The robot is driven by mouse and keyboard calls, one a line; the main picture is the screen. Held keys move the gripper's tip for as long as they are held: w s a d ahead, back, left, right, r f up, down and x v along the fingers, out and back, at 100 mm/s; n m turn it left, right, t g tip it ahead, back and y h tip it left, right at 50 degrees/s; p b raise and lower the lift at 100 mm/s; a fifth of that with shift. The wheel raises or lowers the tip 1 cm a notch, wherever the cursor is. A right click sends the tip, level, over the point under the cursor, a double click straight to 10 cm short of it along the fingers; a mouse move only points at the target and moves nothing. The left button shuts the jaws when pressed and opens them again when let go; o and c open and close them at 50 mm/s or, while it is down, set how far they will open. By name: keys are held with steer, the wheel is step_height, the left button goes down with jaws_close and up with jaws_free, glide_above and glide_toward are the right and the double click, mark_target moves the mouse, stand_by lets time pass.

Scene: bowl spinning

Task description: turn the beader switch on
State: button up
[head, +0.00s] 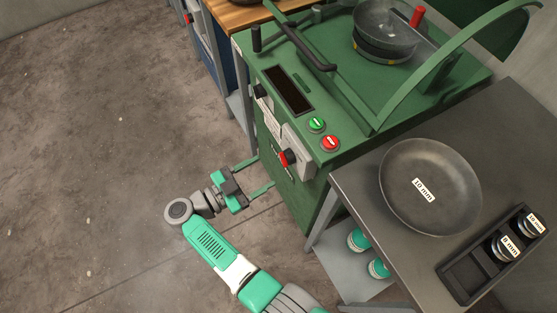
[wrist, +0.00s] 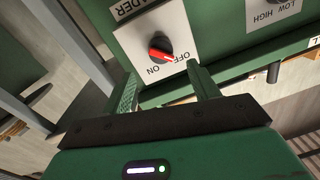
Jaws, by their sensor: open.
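The beader switch (head: 288,157) is a red and black rotary knob on a light plate on the green machine's front. In the wrist view the beader switch (wrist: 160,49) shows up close, with ON and OFF printed below it in the picture. Its red pointer seems turned towards OFF. My gripper (head: 263,173) is open and empty, in front of the panel and left of the knob in the head view. In the wrist view my gripper (wrist: 161,73) has one green finger on each side of the knob, its tips short of it. I see no contact.
A second switch marked LOW HIGH (wrist: 278,8) sits beside the beader plate. Green (head: 316,123) and red (head: 330,143) buttons are on the machine top. A grey table (head: 365,185) with a dark bowl (head: 430,165) stands at right. The floor at left is clear.

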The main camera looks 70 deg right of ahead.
mark_target(282, 161)
steer(key=b+x, duration=0.1)
steer(key=x, duration=0.6)
steer(key=c, duration=0.9)
